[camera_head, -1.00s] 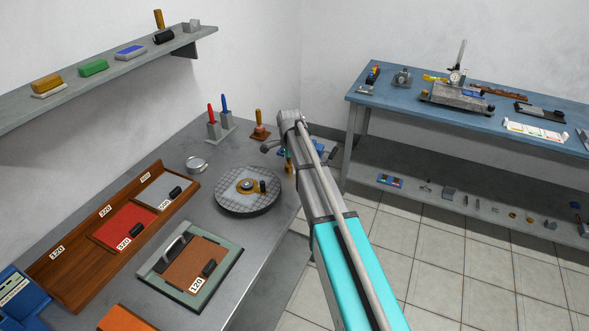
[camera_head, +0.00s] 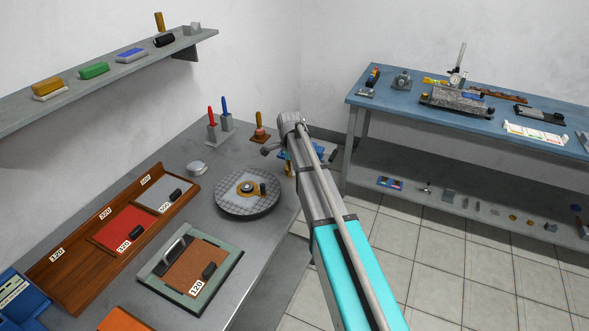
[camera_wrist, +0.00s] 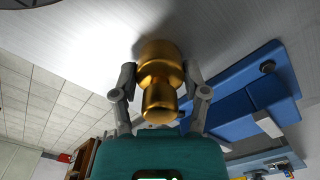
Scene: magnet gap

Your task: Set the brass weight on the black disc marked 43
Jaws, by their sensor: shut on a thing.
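The brass weight (camera_wrist: 160,85) is a gold-coloured stepped cylinder, seen close up in the wrist view. My gripper (camera_wrist: 160,73) is shut on it, one finger on each side. In the head view a bit of brass (camera_head: 289,170) shows beneath the end of my arm, near the bench's right edge; my fingers are mostly hidden there. A round grey plate (camera_head: 233,207) lies left of my gripper, with a brass ring (camera_head: 246,180) and small dark pieces on it. I cannot read a 43 anywhere, so I cannot tell which piece is the black disc.
A small round tin (camera_head: 197,168) stands behind the round plate. Red and blue handles in blocks (camera_head: 219,127) and a wooden-handled tool (camera_head: 259,132) stand at the back. A wooden tray (camera_head: 75,262) and a green-framed board (camera_head: 226,268) take up the front left.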

